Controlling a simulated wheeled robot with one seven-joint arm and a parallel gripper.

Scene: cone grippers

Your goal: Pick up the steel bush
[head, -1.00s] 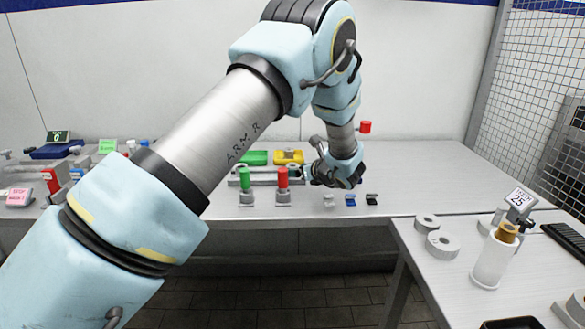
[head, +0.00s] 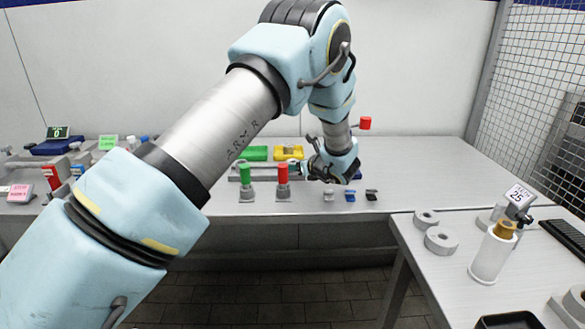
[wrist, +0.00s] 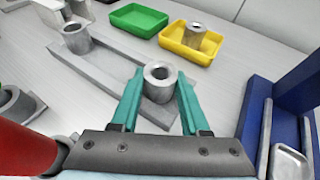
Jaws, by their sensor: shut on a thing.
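The steel bush (wrist: 158,80) is a short grey metal ring with a hole in its top. In the wrist view it stands upright between the teal fingers of my gripper (wrist: 156,94), which is shut on it. It is over the near end of a long grey bar (wrist: 115,75); I cannot tell whether it still touches the bar. In the head view my gripper (head: 308,170) is low over the back bench, at the right end of the bar, and the held bush is hard to make out. A similar bush (wrist: 75,36) stands at the bar's far end.
A yellow tray (wrist: 172,44) with a metal piece in it and a green tray (wrist: 138,33) lie behind the bar. A blue block (wrist: 250,115) stands close on the right. Green (head: 245,174) and red (head: 283,173) posts stand in front of the bar.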

